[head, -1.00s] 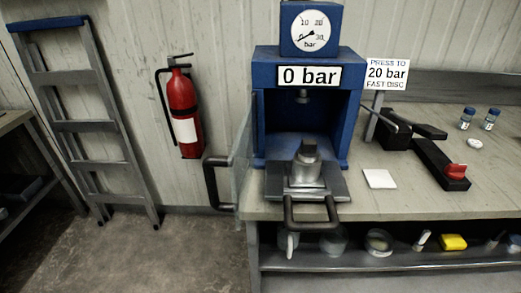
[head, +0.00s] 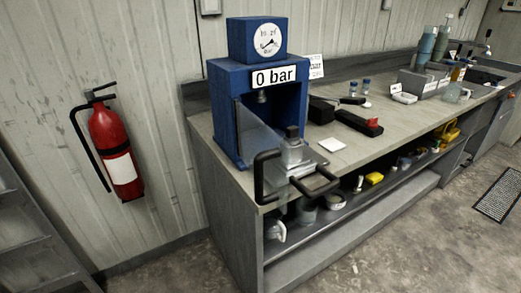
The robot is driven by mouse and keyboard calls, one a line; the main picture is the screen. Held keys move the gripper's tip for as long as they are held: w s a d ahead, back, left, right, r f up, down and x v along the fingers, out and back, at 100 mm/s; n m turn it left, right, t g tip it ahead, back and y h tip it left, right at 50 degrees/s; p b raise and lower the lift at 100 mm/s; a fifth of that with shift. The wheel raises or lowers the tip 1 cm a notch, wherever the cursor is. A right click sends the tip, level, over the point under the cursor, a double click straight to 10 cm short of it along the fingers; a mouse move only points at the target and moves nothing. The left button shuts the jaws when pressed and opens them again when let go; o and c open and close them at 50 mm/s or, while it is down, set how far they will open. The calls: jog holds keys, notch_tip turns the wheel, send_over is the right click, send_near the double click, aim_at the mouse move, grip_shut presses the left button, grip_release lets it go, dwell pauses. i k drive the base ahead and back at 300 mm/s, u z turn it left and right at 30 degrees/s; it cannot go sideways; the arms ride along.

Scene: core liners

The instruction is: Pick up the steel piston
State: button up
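The steel piston (head: 293,151) seems to be the grey metal piece with a darker square top, standing upright at the front of the blue press (head: 223,118). It sits on a pulled-out plate with a dark loop handle (head: 317,181). A clear guard door (head: 262,134) with a black handle (head: 264,178) stands swung open at the press's left and partly overlaps the piston's left side. The press opening behind is empty below its ram (head: 262,97). My gripper is not in view.
The bench (head: 354,158) runs right, with a white tile (head: 332,144), black holders (head: 350,122) and bottles farther back. A shelf below holds several containers and a yellow item (head: 374,177). A fire extinguisher (head: 112,150) hangs left. The floor in front is clear.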

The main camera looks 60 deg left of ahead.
aim_at(291, 137)
jog(key=k, duration=0.65)
jog(key=u, duration=0.9)
jog(key=i, duration=1)
jog(key=z, duration=0.05)
